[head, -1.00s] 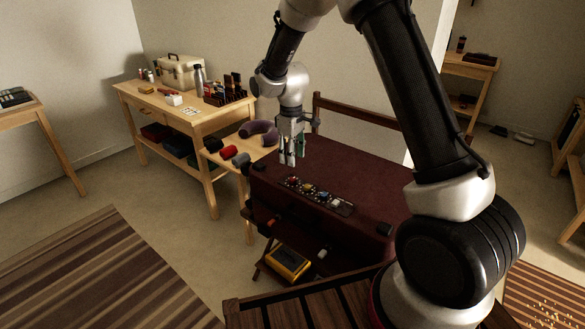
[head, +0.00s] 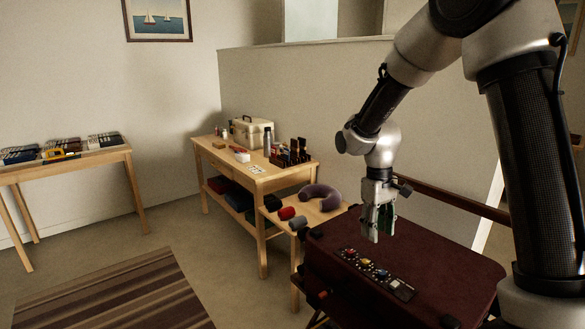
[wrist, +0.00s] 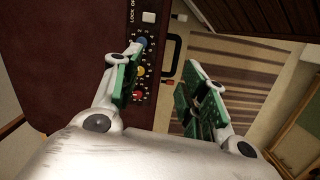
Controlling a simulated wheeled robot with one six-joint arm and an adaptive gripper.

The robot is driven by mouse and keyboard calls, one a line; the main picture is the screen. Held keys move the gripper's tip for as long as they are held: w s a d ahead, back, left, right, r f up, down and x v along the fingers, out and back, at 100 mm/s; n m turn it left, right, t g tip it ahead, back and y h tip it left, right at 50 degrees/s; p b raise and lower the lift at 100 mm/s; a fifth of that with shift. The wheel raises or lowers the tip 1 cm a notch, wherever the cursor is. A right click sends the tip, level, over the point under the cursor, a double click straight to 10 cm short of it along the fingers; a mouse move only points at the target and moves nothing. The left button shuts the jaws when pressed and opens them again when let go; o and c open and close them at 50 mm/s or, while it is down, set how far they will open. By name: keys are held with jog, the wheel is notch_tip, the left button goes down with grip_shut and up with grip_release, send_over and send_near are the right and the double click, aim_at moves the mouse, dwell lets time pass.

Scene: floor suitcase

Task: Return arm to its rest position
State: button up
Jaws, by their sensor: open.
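My gripper (head: 378,222) is open and empty, pointing down above the dark red suitcase (head: 440,262). In the wrist view the two green-padded fingers of my gripper (wrist: 168,92) stand apart with nothing between them. Below them show the suitcase's edge and its panel of coloured dials (wrist: 139,70); the left finger partly covers the panel.
A low wooden stand with a purple neck pillow (head: 320,197) is just left of the suitcase. Behind it is a wooden table (head: 262,183) with a beige case (head: 251,132) and small items. A striped rug (head: 115,292) lies on open floor at left. A wooden rail runs behind the suitcase.

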jog(key=s+d+r+m+t, duration=0.2)
jog(key=s+d+r, duration=0.3)
jog(key=s+r, duration=0.4)
jog(key=s+d+r+m+t, duration=0.3)
jog(key=s+d+r, duration=0.3)
jog(key=s, duration=0.8)
notch_tip(320, 180, up, 3)
jog(key=shift+s+d+f+m+t+y, duration=0.2)
jog(key=shift+d+m+t+y, duration=0.1)
jog(key=shift+t, duration=0.1)
